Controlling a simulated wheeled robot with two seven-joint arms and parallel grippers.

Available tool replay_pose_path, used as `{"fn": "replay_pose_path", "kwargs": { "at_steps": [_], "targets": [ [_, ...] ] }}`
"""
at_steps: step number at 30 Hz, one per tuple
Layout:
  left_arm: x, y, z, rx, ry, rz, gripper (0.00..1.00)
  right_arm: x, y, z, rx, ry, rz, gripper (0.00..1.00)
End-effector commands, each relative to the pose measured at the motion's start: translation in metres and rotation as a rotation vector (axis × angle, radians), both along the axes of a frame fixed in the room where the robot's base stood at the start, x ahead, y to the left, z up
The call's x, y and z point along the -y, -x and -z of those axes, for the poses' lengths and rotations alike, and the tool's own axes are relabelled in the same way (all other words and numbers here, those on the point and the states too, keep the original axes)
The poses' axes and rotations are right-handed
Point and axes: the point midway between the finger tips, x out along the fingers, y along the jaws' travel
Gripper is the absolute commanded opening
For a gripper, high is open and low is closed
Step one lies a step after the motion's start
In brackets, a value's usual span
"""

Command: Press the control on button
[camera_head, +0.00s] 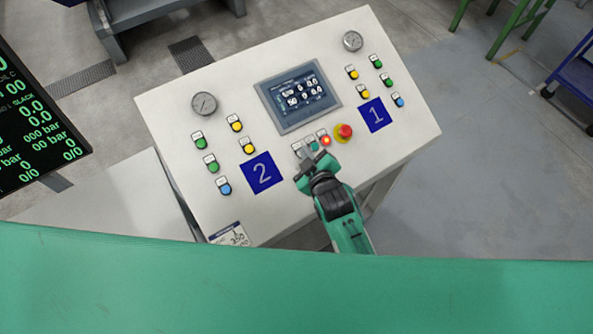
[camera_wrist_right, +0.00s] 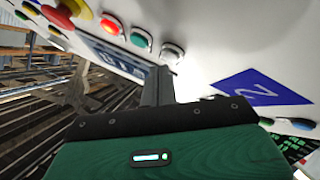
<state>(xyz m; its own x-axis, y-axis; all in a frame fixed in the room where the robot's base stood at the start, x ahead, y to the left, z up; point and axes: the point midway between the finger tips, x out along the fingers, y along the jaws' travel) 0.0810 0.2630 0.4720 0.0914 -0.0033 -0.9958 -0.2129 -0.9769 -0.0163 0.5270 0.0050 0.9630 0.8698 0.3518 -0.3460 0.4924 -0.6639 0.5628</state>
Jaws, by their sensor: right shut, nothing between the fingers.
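The control panel (camera_head: 225,150) is a white sloped console. Below its screen is a short row of labelled buttons: a red lit one (camera_head: 326,140), a green one (camera_head: 314,146) and a whitish one (camera_head: 297,148). Their label text is too small to read, so I cannot tell which is control on. In the right wrist view the red (camera_wrist_right: 110,25), green (camera_wrist_right: 140,37) and whitish (camera_wrist_right: 172,52) buttons also show. My right gripper (camera_head: 303,160) is shut and empty, its tip (camera_wrist_right: 158,78) close to the whitish button; contact cannot be told. My left gripper is not in view.
A red mushroom button on a yellow base (camera_head: 344,132) is right of the row. A screen (camera_head: 298,98), two gauges (camera_head: 204,103) and other coloured buttons surround it. Blue plates read 2 (camera_head: 262,172) and 1 (camera_head: 375,114). A dark display (camera_head: 30,125) stands at left.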

Motion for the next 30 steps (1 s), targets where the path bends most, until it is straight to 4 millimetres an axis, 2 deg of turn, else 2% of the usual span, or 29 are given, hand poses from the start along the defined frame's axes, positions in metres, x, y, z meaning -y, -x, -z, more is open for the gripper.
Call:
{"fn": "replay_pose_path", "kwargs": {
  "at_steps": [30],
  "targets": [
    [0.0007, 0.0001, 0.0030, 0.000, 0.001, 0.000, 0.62, -0.0023, -0.0028, 0.0081, -0.001, 0.000, 0.000, 0.00]
  ]
}}
